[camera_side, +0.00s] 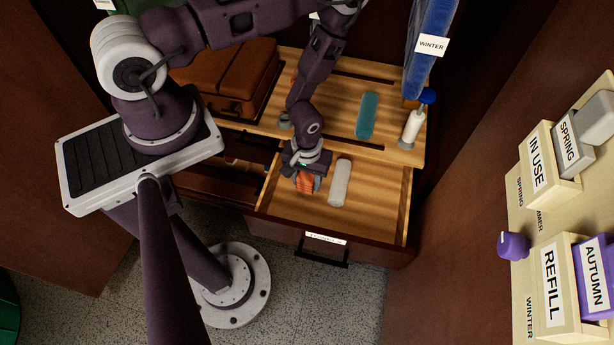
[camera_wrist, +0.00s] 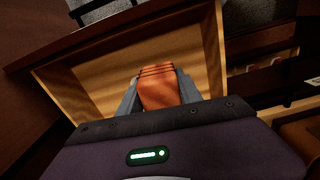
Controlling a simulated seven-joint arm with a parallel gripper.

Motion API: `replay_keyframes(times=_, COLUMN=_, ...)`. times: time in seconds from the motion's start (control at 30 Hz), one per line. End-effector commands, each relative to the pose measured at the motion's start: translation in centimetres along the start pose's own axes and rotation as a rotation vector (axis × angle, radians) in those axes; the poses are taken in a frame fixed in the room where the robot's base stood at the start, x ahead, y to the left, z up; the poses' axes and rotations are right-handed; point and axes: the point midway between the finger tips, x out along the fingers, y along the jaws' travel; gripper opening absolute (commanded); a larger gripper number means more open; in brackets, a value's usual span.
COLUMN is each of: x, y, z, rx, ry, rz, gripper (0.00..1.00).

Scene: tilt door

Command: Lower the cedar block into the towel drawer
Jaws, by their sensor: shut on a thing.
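The cedar block (camera_side: 306,182) is reddish-orange with grooved lines. My gripper (camera_side: 305,178) is shut on it, over the left part of the open drawer (camera_side: 382,207). In the wrist view the block (camera_wrist: 159,88) sits between the two grey fingers of my gripper (camera_wrist: 158,92), with the pale wooden drawer (camera_wrist: 100,75) around and beyond it. I cannot tell whether the block touches the drawer floor. A rolled light-grey towel (camera_side: 340,183) lies in the drawer to the right of the block. The drawer's front label is too small to read.
Labelled bins (camera_side: 548,165) stand at the right. The drawer's right part is clear.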

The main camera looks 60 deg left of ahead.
Motion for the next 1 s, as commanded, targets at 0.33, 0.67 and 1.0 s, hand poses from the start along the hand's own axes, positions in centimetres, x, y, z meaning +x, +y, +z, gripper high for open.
replay_keyframes(times=0.33, x=2.3, y=0.0, z=0.0, rx=0.0, ry=-0.001, rz=0.0, gripper=0.0)
replay_keyframes(times=0.67, x=4.5, y=0.0, z=0.1, rx=-0.001, ry=-0.001, rz=0.0, gripper=0.0)
replay_keyframes(times=1.0, x=6.7, y=0.0, z=0.0, rx=-0.001, ry=0.0, rz=0.0, gripper=0.0)
